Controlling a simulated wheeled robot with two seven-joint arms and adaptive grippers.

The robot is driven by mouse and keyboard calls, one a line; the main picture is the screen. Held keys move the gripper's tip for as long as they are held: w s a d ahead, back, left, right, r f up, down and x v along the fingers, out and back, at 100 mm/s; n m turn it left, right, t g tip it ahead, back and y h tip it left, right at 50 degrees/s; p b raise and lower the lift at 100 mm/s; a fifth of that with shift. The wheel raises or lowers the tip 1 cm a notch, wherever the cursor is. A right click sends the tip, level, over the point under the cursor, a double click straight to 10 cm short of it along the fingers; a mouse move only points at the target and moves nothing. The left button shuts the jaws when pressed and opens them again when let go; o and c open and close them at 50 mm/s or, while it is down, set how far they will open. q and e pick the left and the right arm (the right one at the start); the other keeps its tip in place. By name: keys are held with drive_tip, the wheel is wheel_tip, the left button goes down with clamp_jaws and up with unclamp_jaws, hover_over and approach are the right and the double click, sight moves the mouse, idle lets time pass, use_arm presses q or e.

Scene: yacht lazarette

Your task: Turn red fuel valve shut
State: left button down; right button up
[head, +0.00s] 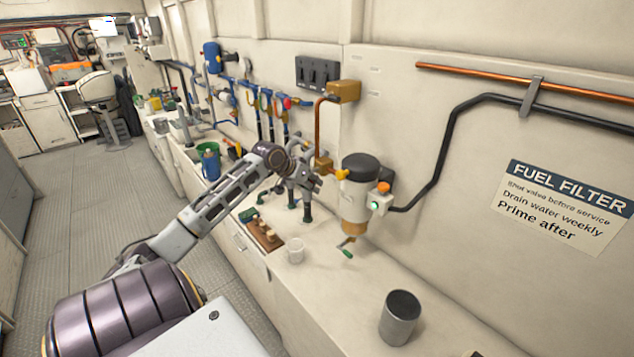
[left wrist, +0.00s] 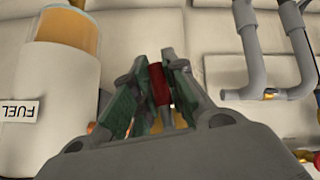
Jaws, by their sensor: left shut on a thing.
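My left gripper (head: 312,180) reaches the back wall just left of the fuel filter (head: 357,195) in the head view. In the left wrist view the gripper (left wrist: 158,72) is shut on the red handle of the fuel valve (left wrist: 159,84), which stands between its green-padded fingers. The valve body is mostly hidden behind the fingers, with a little brass showing. In the head view the gripper hides the red handle. The filter (left wrist: 65,75) shows upside down at the left of the wrist view. My right gripper is not in view.
A copper pipe (head: 318,128) runs down from a brass block (head: 343,91) close to the gripper. Grey pipes (left wrist: 250,50) stand beside it in the wrist view.

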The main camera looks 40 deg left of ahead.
use_arm(q)
drive_tip(key=shift+a+m+y+p, duration=0.25)
drive_tip(key=shift+m+y+p, duration=0.05)
drive_tip(key=shift+y, duration=0.2)
drive_tip(key=shift+a+y, duration=0.15)
drive_tip(key=shift+y, duration=0.15)
drive_tip(key=c, duration=1.4)
unclamp_jaws()
drive_tip(key=shift+a, duration=0.1)
drive_tip(key=shift+c, duration=0.2)
drive_tip(key=shift+s+r, duration=0.1)
drive_tip(key=v, duration=1.1)
drive_tip(key=shift+s+r, duration=0.15)
drive_tip(key=shift+s, duration=0.1)
